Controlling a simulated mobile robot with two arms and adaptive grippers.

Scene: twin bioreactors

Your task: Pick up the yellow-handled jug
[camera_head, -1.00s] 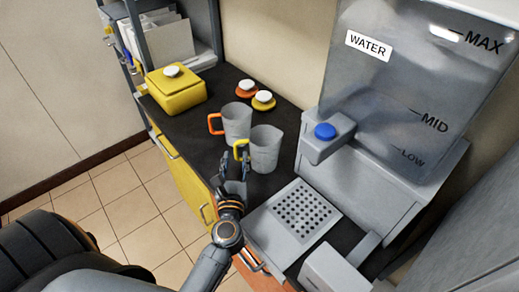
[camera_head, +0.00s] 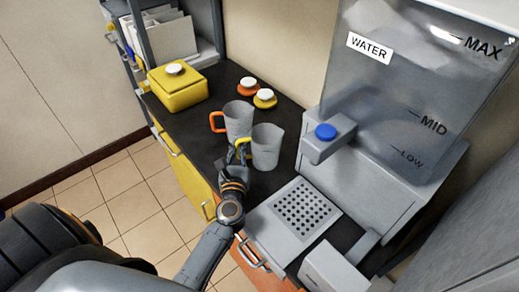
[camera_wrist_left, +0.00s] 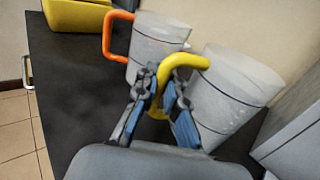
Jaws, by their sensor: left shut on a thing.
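The yellow-handled jug (camera_head: 267,149) is a grey, translucent jug on the dark counter, in front of the orange-handled jug. It also shows in the left wrist view (camera_wrist_left: 232,95), at the right. My left gripper (camera_head: 240,152) is at its yellow handle, on the jug's left side. In the left wrist view my left gripper (camera_wrist_left: 163,90) has its two fingers on either side of the yellow handle (camera_wrist_left: 185,62), shut on it. I cannot tell whether the jug's base is clear of the counter. My right gripper is not in view.
The orange-handled jug (camera_head: 238,121) stands close behind. Orange (camera_head: 247,87) and yellow (camera_head: 265,98) lids with white knobs lie further back. A yellow box (camera_head: 175,88) is at the far left. The water tank (camera_head: 400,90), blue-buttoned tap (camera_head: 326,133) and perforated tray (camera_head: 295,210) are to the right.

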